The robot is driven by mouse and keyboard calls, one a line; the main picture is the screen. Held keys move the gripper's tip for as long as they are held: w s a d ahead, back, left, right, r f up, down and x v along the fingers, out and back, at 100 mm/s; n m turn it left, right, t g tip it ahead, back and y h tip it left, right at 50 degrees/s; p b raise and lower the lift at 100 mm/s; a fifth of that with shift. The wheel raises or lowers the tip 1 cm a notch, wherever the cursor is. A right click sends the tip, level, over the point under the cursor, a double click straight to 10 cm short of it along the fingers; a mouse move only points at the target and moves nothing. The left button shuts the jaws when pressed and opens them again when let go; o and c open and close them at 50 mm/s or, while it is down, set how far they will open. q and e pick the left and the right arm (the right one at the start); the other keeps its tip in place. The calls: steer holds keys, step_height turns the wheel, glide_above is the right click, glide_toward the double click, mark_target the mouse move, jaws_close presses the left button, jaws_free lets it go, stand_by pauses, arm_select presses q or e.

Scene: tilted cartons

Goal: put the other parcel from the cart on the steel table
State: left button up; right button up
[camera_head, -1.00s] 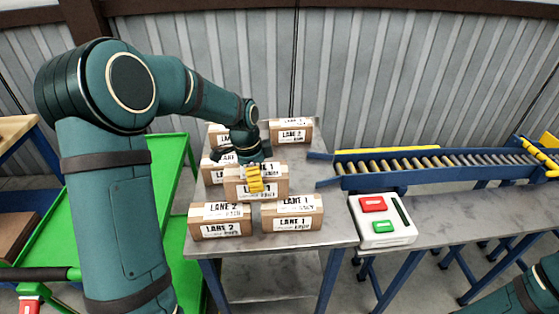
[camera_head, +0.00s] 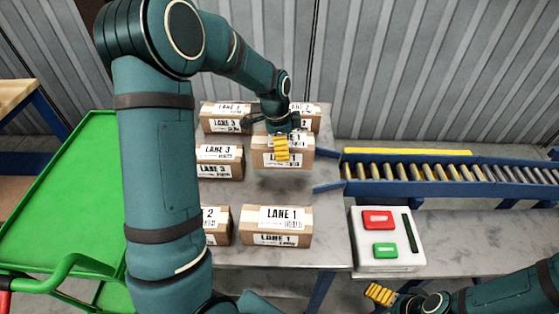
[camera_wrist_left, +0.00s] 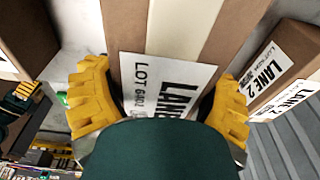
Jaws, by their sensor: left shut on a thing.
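My left gripper (camera_head: 282,148) is shut on a cardboard parcel labelled LANE 1 (camera_head: 265,156). The parcel is over the right middle part of the steel table (camera_head: 335,228), with a shadow below it, so it looks a little above the top. In the left wrist view, the yellow fingers (camera_wrist_left: 160,98) stand on both sides of the held parcel (camera_wrist_left: 190,30). The green cart (camera_head: 60,195) is at the left, and its visible deck is bare; my left arm hides part of it. My right gripper (camera_head: 380,293) is at the lower right, away from the parcels; its opening is unclear.
Other parcels stand on the table: LANE 3 (camera_head: 219,170) left of the held one, two at the back (camera_head: 226,125), (camera_head: 306,122), LANE 1 (camera_head: 277,238) in front and a partly hidden one (camera_head: 216,239). A button box (camera_head: 385,265) and a roller conveyor (camera_head: 440,172) are at the right.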

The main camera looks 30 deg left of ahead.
arm_select(q)
steer(key=shift+w+f+b, duration=0.1)
steer(key=shift+f+b, duration=0.4)
steer(key=shift+f, duration=2.3)
steer(key=o, duration=1.2)
steer(key=shift+c, duration=0.2)
steer(key=shift+r, duration=0.1)
steer(key=r, duration=0.4)
steer(key=a+r+p, duration=0.1)
steer(key=r, duration=0.3)
steer(key=s+r+p, duration=0.1)
steer(key=r, duration=0.2)
steer(key=shift+a+r, duration=0.25)
steer(key=shift+r, duration=0.15)
